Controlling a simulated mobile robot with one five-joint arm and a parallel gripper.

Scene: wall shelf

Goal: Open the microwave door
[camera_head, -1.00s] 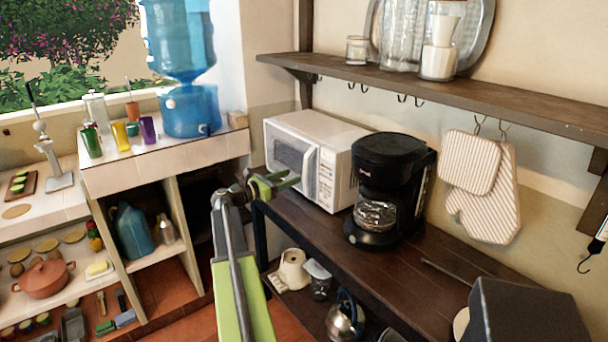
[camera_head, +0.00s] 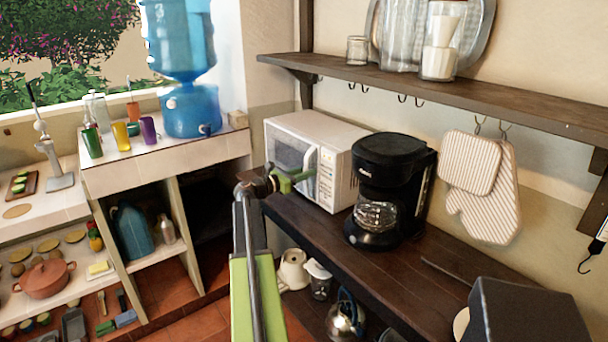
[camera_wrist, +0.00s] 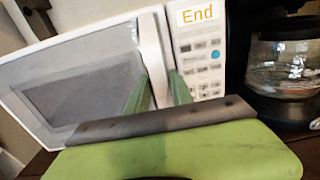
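The white microwave (camera_head: 318,132) stands on the dark wooden counter, its front facing left in the head view. Its door (camera_wrist: 75,85) has a dark window and looks shut. The upright white door handle (camera_wrist: 152,50) is between the door window and the keypad (camera_wrist: 203,65); the display above the keypad reads "End". My gripper (camera_head: 300,178) is in front of the microwave door, near the handle. In the wrist view its green fingers (camera_wrist: 160,92) are apart, one on each side of the handle's lower part. I cannot tell whether they touch it.
A black coffee maker (camera_head: 388,185) with a glass jug stands close to the right of the microwave. A wooden wall shelf (camera_head: 430,88) runs above. A kettle (camera_head: 345,317) and cups are below the counter. A tiled ledge with a blue water dispenser (camera_head: 190,110) is at left.

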